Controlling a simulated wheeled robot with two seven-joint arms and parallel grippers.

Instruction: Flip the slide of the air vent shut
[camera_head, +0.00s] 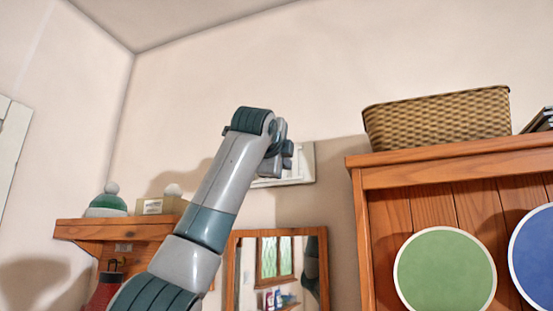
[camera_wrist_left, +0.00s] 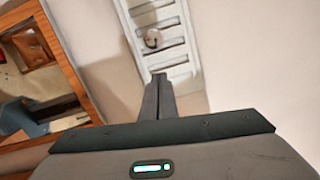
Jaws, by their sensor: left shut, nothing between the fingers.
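The air vent (camera_head: 304,164) is a pale rectangular plate on the back wall, above the mirror, partly hidden by my left arm in the head view. In the left wrist view the vent (camera_wrist_left: 185,70) shows several slots and a round pale knob (camera_wrist_left: 153,39) on its slide. Some slots look dark, but I cannot tell clearly how far the slide stands open. My left gripper (camera_wrist_left: 159,78) is shut and empty, its fingertips in front of the vent, below the knob in that view. I cannot tell whether they touch the vent. My right gripper is not in view.
A wooden-framed mirror (camera_head: 233,270) hangs below the vent. A wooden cabinet (camera_head: 358,177) with a wicker basket (camera_head: 440,120) on top stands to the right. A wooden shelf (camera_head: 75,230) with a green and white hat (camera_head: 106,204) is at the left.

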